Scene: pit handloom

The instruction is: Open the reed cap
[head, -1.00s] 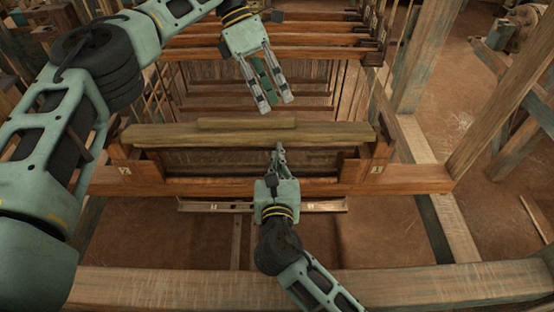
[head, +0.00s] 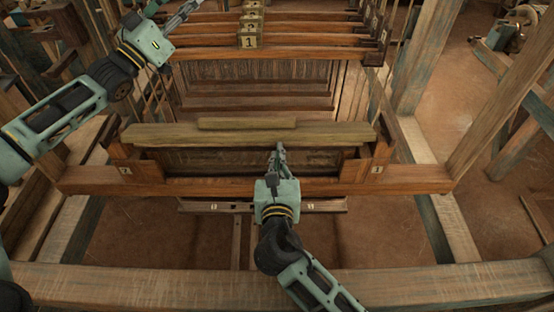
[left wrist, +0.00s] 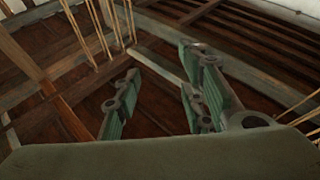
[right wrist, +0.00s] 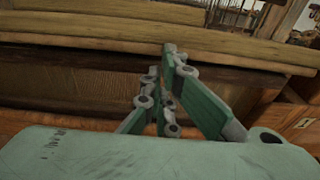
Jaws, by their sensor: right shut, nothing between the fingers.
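The reed cap (head: 330,134) is a long pale olive wooden bar lying across the top of the batten frame, with a shorter raised strip on top. It also crosses the right wrist view (right wrist: 90,40). My right gripper (head: 279,147) is shut and empty at the cap's near edge, around its middle. In the right wrist view its fingertips (right wrist: 168,48) overlap the cap's lower edge; whether they touch it I cannot tell. My left gripper (head: 188,10) is at the top left, beyond the cap and away from it. Its fingers stand apart and empty in the left wrist view (left wrist: 160,62).
Below the cap is the batten's dark panel (head: 210,162) and a reddish beam (head: 220,187) with numbered tags. Heddle bars (head: 290,53) with numbered blocks stand behind. Upright posts (head: 425,60) rise at right. A thick front beam (head: 180,283) runs nearest me.

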